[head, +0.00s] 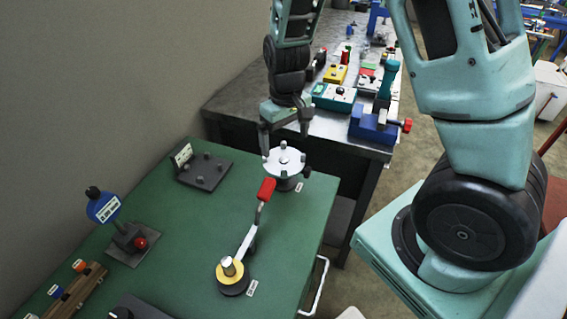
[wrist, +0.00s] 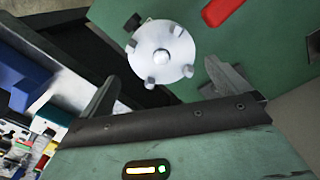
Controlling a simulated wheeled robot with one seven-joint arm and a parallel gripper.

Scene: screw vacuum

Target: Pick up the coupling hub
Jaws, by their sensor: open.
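A white disc with several short lugs and a domed centre, which looks like the coupling hub (head: 284,161), sits on a dark round base at the far right corner of the green table. It also shows in the wrist view as a white disc (wrist: 160,52) just beyond the fingers. My gripper (head: 284,139) is open and empty, pointing down, just above the disc, with a finger towards each side of it. In the wrist view my gripper (wrist: 161,72) has its fingers spread wider than the disc. I cannot tell whether a finger touches it.
A red-handled lever (head: 248,240) stands in front of the disc on the green table (head: 190,225). A dark plate with pegs (head: 204,171) and a blue round sign (head: 103,207) are to the left. A metal bench (head: 237,100) with several coloured devices stands behind.

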